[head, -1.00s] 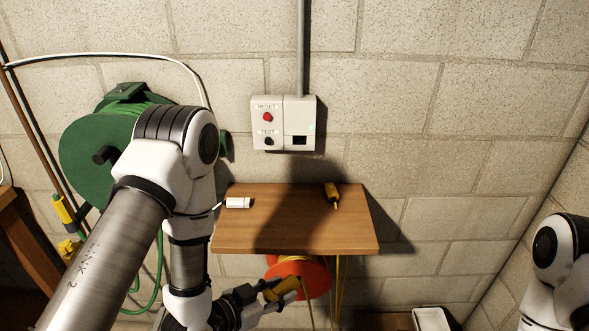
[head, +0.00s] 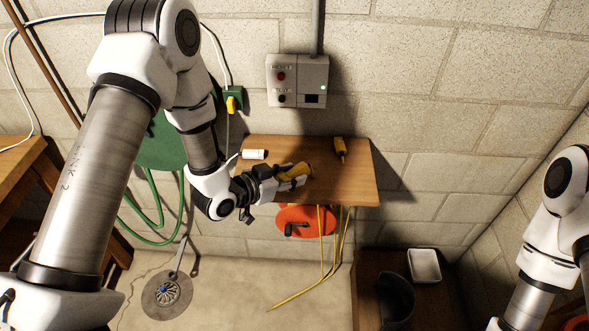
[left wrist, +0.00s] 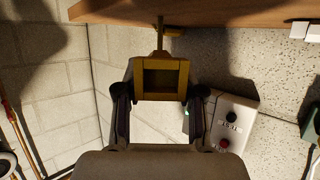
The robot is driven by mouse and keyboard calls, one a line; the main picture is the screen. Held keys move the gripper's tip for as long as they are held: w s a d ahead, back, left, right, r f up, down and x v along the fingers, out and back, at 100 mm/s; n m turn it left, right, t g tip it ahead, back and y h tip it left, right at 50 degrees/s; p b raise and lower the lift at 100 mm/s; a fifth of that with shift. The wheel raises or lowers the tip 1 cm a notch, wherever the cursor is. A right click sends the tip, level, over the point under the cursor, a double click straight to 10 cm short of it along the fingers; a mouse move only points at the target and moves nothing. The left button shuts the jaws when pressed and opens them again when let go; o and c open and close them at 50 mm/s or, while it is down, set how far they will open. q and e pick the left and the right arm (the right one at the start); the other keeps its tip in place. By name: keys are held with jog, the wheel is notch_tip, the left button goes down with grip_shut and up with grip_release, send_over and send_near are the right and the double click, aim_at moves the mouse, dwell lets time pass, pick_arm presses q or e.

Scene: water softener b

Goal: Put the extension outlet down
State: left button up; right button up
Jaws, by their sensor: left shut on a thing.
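The yellow extension outlet (head: 297,169) is in my left gripper (head: 290,178), over the front part of the wooden shelf (head: 350,187). In the left wrist view the outlet (left wrist: 160,80) sits between the two fingers, its square socket face toward the camera. My left gripper is shut on it. I cannot tell from the head view whether the outlet touches the shelf top. My right arm shows at the right edge, but its gripper is out of view.
A small white cylinder (head: 253,154) lies at the shelf's left, and a yellow plug (head: 340,149) at its back right. A grey control box (head: 298,80) is on the wall above. An orange reel (head: 306,219) is below the shelf, with yellow cable hanging. The shelf's right side is free.

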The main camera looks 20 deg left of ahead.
aim_at(294, 173)
pick_arm(q)
jog(key=w, duration=0.3)
jog(key=w+p, duration=0.1)
jog(key=shift+w+a+f, duration=0.15)
jog(key=shift+w+a, duration=0.2)
jog(key=shift+w, duration=0.05)
notch_tip(294, 173, down, 3)
jog(key=shift+s+p, duration=0.1)
jog(key=shift+p, duration=0.45)
jog(key=shift+f, duration=0.5)
jog(key=o, duration=1.1)
jog(key=shift+o, duration=0.2)
